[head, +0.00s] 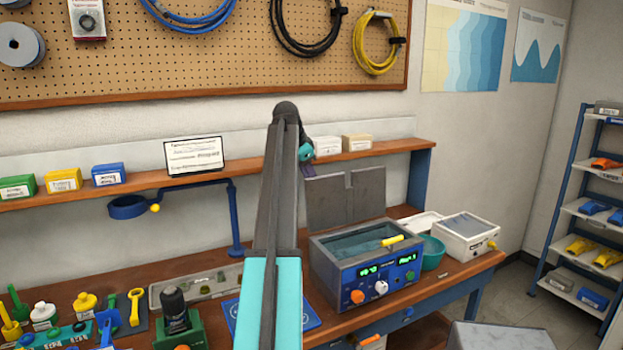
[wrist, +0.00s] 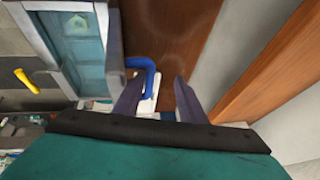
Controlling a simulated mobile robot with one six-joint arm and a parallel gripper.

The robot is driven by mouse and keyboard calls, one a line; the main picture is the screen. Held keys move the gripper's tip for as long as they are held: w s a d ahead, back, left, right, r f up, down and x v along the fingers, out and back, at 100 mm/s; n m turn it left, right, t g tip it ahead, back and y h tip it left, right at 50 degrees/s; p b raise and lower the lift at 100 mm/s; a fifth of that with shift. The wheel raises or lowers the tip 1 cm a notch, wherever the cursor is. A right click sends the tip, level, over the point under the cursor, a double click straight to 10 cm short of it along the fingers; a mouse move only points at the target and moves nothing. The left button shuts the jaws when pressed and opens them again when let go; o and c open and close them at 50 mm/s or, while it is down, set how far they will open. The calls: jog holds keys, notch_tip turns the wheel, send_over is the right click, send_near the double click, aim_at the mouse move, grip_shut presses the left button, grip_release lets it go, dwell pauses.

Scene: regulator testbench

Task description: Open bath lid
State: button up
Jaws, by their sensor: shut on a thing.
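The bath (head: 365,270) is a grey box with a blue control panel, standing on the bench right of centre. Its water (head: 350,243) is uncovered. The grey lid (head: 345,200) stands raised, roughly upright, at the bath's back edge, with a notch at its top. My gripper (head: 308,168) is at the lid's upper left, behind my arm. In the wrist view my gripper (wrist: 157,88) has a blue handle (wrist: 142,64) between its dark fingers. The handle lies beside the lid's grey edge (wrist: 115,50); its contact with the right finger is unclear.
A wall shelf (head: 375,150) with small boxes runs close behind the lid. A yellow item (head: 392,240) lies at the bath's right rim. A teal bowl (head: 432,252) and a white box (head: 465,238) stand to the right. Tools and bottles crowd the bench's left side.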

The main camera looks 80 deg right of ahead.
jog(key=shift+w+d+f, duration=0.2)
jog(key=shift+w+f, duration=0.6)
jog(key=shift+f, duration=0.1)
jog(key=s+b+v, duration=0.1)
jog(key=b+v, duration=0.1)
jog(key=v, duration=1.3)
jog(key=shift+s+r, duration=0.35)
